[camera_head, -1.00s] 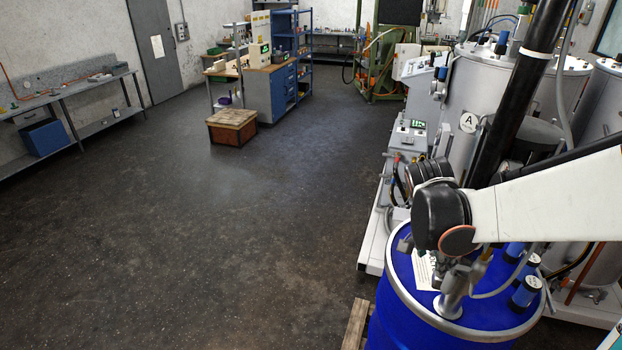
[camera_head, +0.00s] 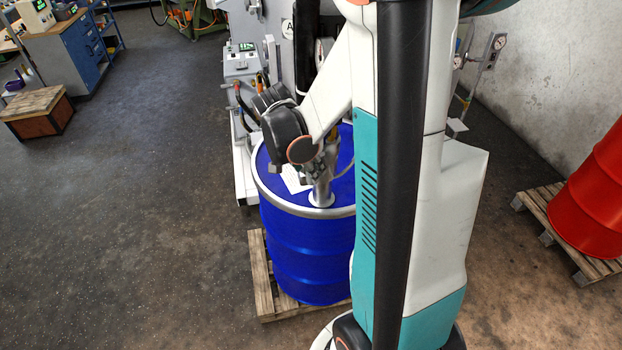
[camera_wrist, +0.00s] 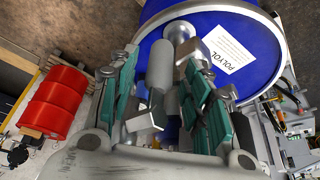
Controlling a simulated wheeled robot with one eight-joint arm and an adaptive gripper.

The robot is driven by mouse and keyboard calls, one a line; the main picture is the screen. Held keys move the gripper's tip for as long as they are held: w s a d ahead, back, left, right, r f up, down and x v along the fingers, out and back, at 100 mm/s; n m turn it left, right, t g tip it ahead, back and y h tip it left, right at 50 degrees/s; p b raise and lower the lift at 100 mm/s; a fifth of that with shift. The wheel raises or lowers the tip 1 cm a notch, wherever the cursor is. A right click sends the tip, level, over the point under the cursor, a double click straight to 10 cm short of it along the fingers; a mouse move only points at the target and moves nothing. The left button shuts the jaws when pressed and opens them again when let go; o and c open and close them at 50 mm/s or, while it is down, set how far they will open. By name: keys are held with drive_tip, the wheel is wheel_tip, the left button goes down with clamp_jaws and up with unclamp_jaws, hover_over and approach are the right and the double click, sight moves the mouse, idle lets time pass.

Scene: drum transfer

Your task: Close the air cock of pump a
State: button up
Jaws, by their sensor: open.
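A blue drum (camera_head: 305,250) stands with a silver pump (camera_head: 321,190) rising from its lid; the letter A shows on the grey tank behind it. In the wrist view the pump's grey cylinder (camera_wrist: 160,66) and its round collar (camera_wrist: 180,32) stand on the drum lid (camera_wrist: 235,25). My gripper (camera_wrist: 160,75) is open, its teal-backed fingers on either side of the pump parts. A grey bent plate (camera_wrist: 145,122) shows between the fingers; I cannot tell if it is the air cock handle. Contact is unclear. In the head view my arm partly hides the pump.
The blue drum is on a wooden pallet (camera_head: 262,290). A red drum (camera_head: 598,195) on a pallet (camera_head: 540,208) stands at right. Grey machinery with hoses (camera_head: 242,75) is behind the drum. A wooden crate (camera_head: 38,112) is far left. The floor at left is clear.

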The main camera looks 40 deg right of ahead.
drive_tip(key=shift+b+x, duration=0.65)
drive_tip(key=shift+x, duration=0.9)
clamp_jaws()
drive_tip(key=shift+s, duration=0.1)
drive_tip(key=shift+s+a+g+y+b, duration=0.2)
drive_tip(key=shift+g+y+b, duration=0.15)
drive_tip(key=shift+g+b, duration=0.2)
drive_tip(key=shift+s+a+g+y+b, duration=0.1)
drive_tip(key=shift+s+g+y+b, duration=0.25)
drive_tip(key=shift+g, duration=0.3)
drive_tip(key=shift+s+a+r+n+g+y+b, duration=0.2)
drive_tip(key=shift+s+a+n+g+y+b, duration=0.1)
drive_tip(key=shift+g+y+b, duration=0.25)
drive_tip(key=shift+s+a+r+n+g+y+b, duration=0.2)
drive_tip(key=shift+s+g+y+b, duration=0.15)
drive_tip(key=shift+g+b, duration=0.35)
